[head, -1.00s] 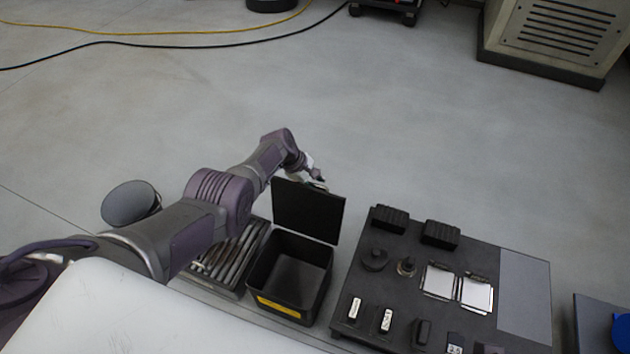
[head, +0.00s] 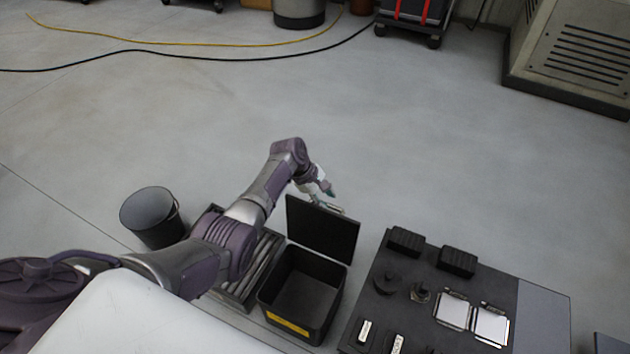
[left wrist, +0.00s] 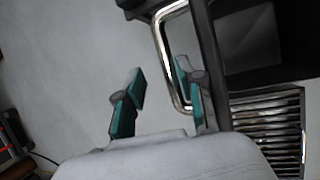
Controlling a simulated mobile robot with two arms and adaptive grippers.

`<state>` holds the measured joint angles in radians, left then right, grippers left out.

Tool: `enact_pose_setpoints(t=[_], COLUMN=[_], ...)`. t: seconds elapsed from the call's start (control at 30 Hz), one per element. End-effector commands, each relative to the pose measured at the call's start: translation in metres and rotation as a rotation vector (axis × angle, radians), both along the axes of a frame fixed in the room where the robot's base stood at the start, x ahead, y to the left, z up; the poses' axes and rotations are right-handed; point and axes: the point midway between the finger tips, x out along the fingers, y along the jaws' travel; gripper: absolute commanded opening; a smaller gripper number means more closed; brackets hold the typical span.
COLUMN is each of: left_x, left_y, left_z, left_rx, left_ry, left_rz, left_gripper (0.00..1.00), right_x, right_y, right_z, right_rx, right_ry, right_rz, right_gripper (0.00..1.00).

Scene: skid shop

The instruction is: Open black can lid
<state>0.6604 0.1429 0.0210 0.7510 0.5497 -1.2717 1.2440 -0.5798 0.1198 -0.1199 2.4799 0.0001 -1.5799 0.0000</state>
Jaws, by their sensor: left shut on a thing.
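The black can (head: 302,292) is an open-topped box with a yellow label on its front. Its lid (head: 321,231) stands up at the back edge, leaving the empty-looking inside open to view. A metal handle (head: 326,207) is on the lid's far side; it also shows as a shiny loop in the left wrist view (left wrist: 161,45). My left gripper (head: 327,191) is behind the lid's top edge, shut on the handle. In the left wrist view its teal-padded fingers (left wrist: 158,97) lie either side of the handle bar; exact contact is hard to see. My right gripper is not in view.
A slatted tray (head: 255,270) stands left of the can, partly under my arm. A dark board (head: 390,285) with several parts and two silver plates is to the right. A grey bucket (head: 152,218) is at left.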

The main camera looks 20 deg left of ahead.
Motion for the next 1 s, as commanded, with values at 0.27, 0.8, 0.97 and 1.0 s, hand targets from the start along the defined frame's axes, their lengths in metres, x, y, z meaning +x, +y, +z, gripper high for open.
enact_pose_setpoints(t=[0.27, 0.8, 0.97, 1.0], left_x=[-0.001, -0.009, -0.009, -0.009], left_y=[0.024, 0.03, 0.03, 0.029], left_z=[0.058, 0.073, 0.073, 0.073], left_rx=[0.004, 0.002, 0.002, 0.002], left_ry=[-0.037, -0.027, -0.026, -0.026], left_rz=[0.012, 0.007, 0.006, 0.006], left_gripper=[0.25, 0.25, 0.25, 0.25], right_x=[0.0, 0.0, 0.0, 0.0], right_y=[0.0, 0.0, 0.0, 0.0], right_z=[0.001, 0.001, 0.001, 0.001], right_rx=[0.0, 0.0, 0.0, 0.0], right_ry=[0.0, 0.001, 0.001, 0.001], right_rz=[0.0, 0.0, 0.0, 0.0], right_gripper=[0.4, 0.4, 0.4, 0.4])
